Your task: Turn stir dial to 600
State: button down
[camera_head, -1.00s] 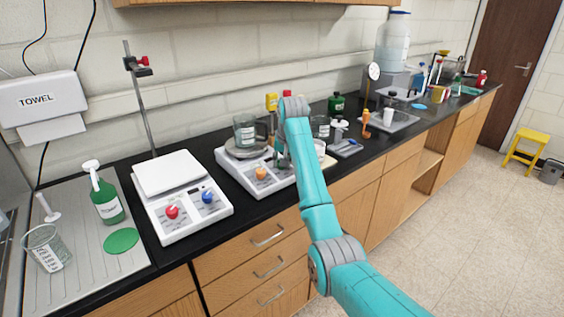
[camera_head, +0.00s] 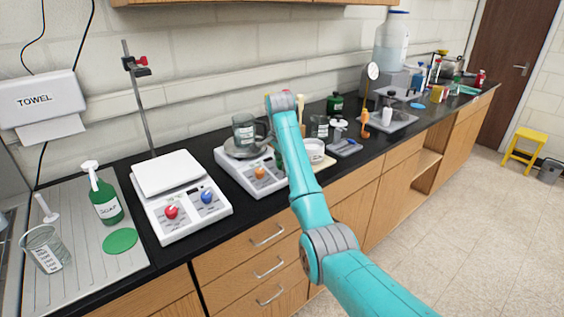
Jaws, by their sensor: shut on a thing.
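A white stirrer-type plate (camera_head: 232,174) stands on the black bench with a glass beaker (camera_head: 243,131) on its round top. An orange dial (camera_head: 259,173) shows on its sloped front. The part of that front to the right of the orange dial is behind my arm, so any second dial there is hidden. A second white plate (camera_head: 167,173), at left, has a red dial (camera_head: 171,212) and a blue dial (camera_head: 207,197). Dial labels and numbers are too small to read. My arm reaches to the middle plate; my gripper is hidden behind it.
A white bowl (camera_head: 313,150) stands just right of my arm. A green soap bottle (camera_head: 106,202) and a glass beaker (camera_head: 47,250) stand on the steel drainboard at left. A metal stand (camera_head: 140,100) rises behind the left plate. Several bottles and trays line the bench to the right.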

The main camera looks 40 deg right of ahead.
jog(key=m, duration=0.4)
jog(key=shift+g, duration=0.4)
jog(key=shift+s+m+g+y, duration=0.1)
jog(key=shift+m+g+y, duration=0.2)
jog(key=shift+m, duration=1.6)
jog(key=shift+a, duration=0.1)
jog(key=c, duration=0.9)
grip_release()
jog(key=shift+o, duration=0.2)
